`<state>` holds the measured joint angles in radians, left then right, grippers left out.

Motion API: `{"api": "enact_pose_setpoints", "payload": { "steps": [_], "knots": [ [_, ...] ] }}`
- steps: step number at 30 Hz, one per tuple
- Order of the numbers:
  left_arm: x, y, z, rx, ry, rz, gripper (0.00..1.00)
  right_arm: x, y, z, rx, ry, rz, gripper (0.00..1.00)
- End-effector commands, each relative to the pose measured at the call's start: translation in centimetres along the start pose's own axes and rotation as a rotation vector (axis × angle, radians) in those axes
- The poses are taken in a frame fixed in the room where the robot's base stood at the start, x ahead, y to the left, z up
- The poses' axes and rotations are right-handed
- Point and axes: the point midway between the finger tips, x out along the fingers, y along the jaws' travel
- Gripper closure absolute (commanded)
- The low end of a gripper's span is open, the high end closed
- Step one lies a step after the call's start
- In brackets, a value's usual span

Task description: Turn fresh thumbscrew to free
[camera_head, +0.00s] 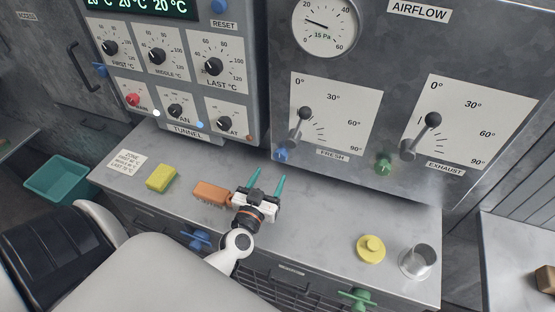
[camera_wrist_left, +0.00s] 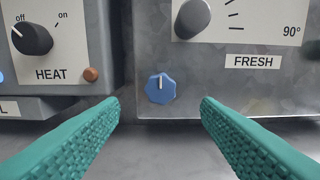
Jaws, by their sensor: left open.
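The fresh thumbscrew is a small blue lobed knob (camera_head: 281,155) at the bottom left of the FRESH panel, below the black-knobbed fresh lever (camera_head: 305,113). In the left wrist view the thumbscrew (camera_wrist_left: 160,88) is centred, with a white line on its face pointing nearly straight up. My left gripper (camera_head: 267,178) is open, its two teal fingers pointing toward the wall unit. In the left wrist view the fingers of my left gripper (camera_wrist_left: 160,108) lie on either side of the thumbscrew, apart from it, with nothing between them. My right gripper is not in view.
A green thumbscrew (camera_head: 384,163) sits under the EXHAUST lever (camera_head: 432,121). The counter bears a yellow sponge (camera_head: 161,177), an orange brush (camera_head: 211,193), a yellow round object (camera_head: 371,249) and a metal cup (camera_head: 418,262). The HEAT knob (camera_wrist_left: 33,38) is left of the thumbscrew.

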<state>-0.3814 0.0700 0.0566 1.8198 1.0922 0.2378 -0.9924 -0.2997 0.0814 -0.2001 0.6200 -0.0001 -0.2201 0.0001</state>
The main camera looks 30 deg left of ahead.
Motion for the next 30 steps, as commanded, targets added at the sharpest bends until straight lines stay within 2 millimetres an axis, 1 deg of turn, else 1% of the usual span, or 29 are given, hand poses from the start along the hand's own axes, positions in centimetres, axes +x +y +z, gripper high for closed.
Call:
{"api": "enact_pose_setpoints", "payload": {
  "steps": [1, 3, 6, 10, 15, 23, 26, 30],
  "knots": [
    [1.3, 0.0, 0.3, 0.0, -0.004, 0.0, 0.42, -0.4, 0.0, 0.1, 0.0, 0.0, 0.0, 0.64],
    [2.6, 0.0, 0.2, 0.0, -0.002, -0.001, 0.42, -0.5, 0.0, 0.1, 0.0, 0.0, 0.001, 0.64],
    [4.4, 0.0, 0.2, 0.0, -0.002, -0.001, 0.42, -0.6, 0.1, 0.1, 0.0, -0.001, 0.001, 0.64],
    [6.0, -0.1, 0.1, 0.001, -0.001, -0.002, 0.42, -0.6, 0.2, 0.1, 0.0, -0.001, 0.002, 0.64],
    [6.9, -0.1, 0.0, 0.0, 0.0, -0.002, 0.42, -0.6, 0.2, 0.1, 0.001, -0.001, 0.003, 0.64],
    [7.0, -0.1, 0.0, 0.0, 0.0, -0.002, 0.42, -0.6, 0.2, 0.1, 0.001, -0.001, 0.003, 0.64],
    [7.0, -0.1, 0.0, 0.0, 0.0, -0.002, 0.57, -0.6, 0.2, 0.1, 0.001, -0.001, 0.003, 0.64],
    [7.0, -0.1, 0.0, 0.0, 0.0, -0.002, 0.8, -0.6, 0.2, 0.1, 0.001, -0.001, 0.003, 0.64]
  ]
}}
